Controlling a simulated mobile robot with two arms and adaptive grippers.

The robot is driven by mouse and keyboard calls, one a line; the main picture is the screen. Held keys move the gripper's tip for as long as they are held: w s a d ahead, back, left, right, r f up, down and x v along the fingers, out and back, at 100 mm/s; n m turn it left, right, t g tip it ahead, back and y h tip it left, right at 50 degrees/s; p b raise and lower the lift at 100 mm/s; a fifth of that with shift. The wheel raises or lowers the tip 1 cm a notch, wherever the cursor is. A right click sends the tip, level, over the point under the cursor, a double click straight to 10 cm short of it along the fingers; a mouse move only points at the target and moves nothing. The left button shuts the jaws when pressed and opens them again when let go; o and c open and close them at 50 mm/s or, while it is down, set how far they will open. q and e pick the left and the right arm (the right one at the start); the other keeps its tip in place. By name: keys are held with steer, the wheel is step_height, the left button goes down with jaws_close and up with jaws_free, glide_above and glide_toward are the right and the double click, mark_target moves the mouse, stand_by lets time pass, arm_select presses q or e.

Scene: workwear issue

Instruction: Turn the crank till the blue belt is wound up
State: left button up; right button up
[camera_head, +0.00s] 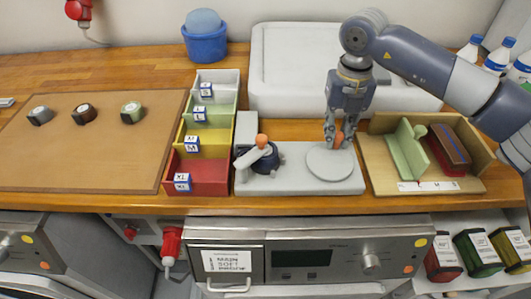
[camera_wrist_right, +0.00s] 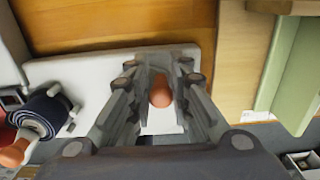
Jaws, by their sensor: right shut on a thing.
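The winder has a light grey base (camera_head: 292,183) on the wooden bench. At its left sits the dark blue belt (camera_head: 262,163), in a roll, with a light grey lever and an orange knob (camera_head: 262,140) over it. The belt roll also shows at the left of the right wrist view (camera_wrist_right: 42,112). At the base's right is a round grey disc (camera_head: 330,163), apparently the crank, with an orange handle (camera_wrist_right: 160,92) at its back edge. My right gripper (camera_head: 335,143) points down and is shut on this handle. My left gripper is not in view.
Stepped bins (camera_head: 208,174) stand left of the winder. A wooden tray (camera_head: 468,186) with green and red pieces stands close at its right. A large white case (camera_head: 290,65) is behind. A brown mat (camera_head: 75,150) with three small rolls lies at left.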

mark_target(315, 151)
steer(key=shift+a, duration=1.15)
steer(key=shift+s+a+f+b, duration=0.2)
steer(key=shift+s+a+b, duration=0.1)
steer(key=shift+s+a, duration=0.65)
steer(key=shift+s+a+f, duration=0.15)
steer(key=shift+s+a, duration=0.2)
steer(key=shift+a, duration=0.1)
steer(key=shift+c, duration=0.3)
steer(key=o, duration=0.7)
steer(key=shift+o, duration=0.2)
step_height(315, 151, up, 8)
steer(key=p, duration=0.4)
